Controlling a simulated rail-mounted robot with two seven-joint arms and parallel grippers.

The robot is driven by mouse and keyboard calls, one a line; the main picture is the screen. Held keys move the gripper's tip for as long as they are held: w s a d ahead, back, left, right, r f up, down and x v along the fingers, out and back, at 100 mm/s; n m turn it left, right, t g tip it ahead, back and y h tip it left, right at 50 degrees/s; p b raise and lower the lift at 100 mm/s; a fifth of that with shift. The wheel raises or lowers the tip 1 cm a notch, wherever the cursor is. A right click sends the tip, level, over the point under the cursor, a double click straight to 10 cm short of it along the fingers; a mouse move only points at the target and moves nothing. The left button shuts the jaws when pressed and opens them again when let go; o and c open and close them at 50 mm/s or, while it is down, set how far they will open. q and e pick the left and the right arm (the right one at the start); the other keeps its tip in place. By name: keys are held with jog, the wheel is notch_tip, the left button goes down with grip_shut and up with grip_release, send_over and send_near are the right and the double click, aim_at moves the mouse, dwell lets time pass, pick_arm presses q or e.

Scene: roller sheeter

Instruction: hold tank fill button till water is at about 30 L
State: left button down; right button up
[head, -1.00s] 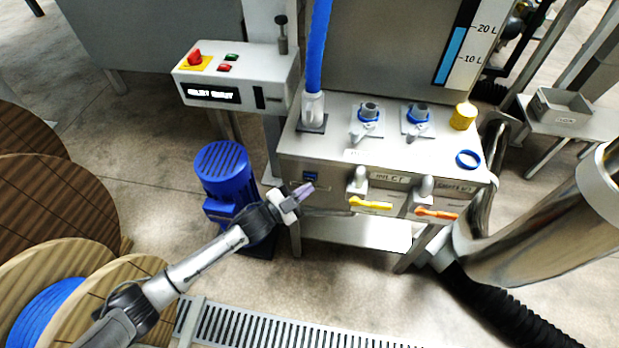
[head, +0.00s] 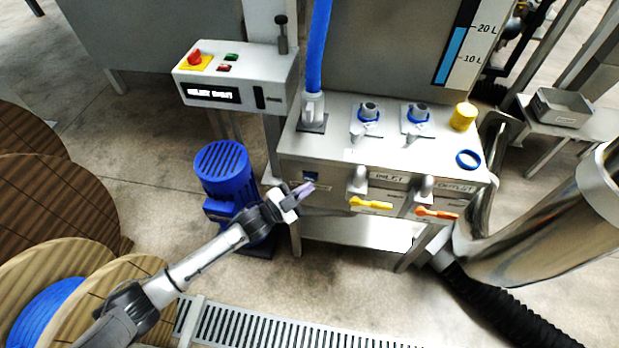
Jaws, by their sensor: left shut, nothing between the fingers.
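The small blue button (head: 310,176) is at the left end of the tank cabinet's front panel (head: 330,172). My left gripper (head: 306,189) is shut and empty, its purple-grey fingertips just below the button in the picture. I cannot tell whether they touch the panel. The level gauge (head: 452,58) at the upper right has marks for 10 L and 20 L, and its blue column reaches about 20 L. Marks above that are out of frame. My right gripper is not in view.
Yellow (head: 370,203) and orange (head: 436,213) valve handles stick out right of the gripper. A blue motor (head: 222,172) stands left of the cabinet, below a control box (head: 238,80). Wooden spools (head: 55,205) fill the left side.

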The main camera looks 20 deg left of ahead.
pick_arm(q)
jog(key=shift+w, duration=0.3)
jog(key=shift+w, duration=0.25)
dwell(0.5)
jog(key=shift+w+a, duration=0.1)
jog(key=shift+w, duration=0.1)
dwell(3.7)
dwell(0.8)
dwell(0.7)
